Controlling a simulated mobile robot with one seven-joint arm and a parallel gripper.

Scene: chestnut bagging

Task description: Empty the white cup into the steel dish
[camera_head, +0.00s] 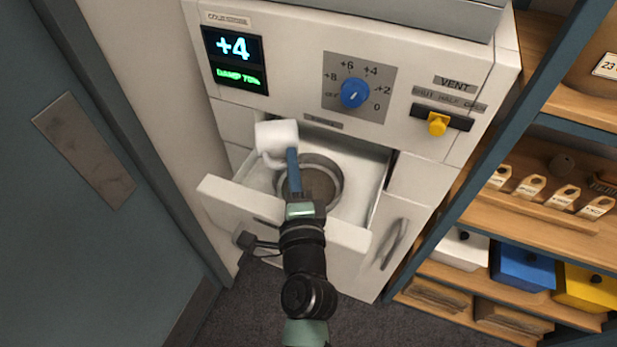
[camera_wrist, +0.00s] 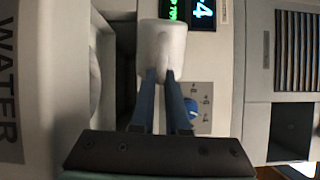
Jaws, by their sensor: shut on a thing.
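The white cup (camera_head: 277,136) is at the end of my gripper (camera_head: 292,155), above the left back part of the open drawer. My gripper's blue fingers are shut on the cup, by its handle side. The cup also shows in the wrist view (camera_wrist: 163,38), beyond the fingertips (camera_wrist: 160,75). It looks tipped over towards its side, but its mouth and contents cannot be made out. The round steel dish (camera_head: 333,182) sits in the drawer, below and to the right of the cup. My gripper and its fingers cover part of the dish.
The drawer (camera_head: 365,165) is pulled out of a white cabinet with a lit display (camera_head: 235,60), a blue dial (camera_head: 355,92) and a yellow vent knob (camera_head: 438,124). Wooden shelves (camera_head: 520,215) stand at right, a grey door (camera_head: 80,200) at left.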

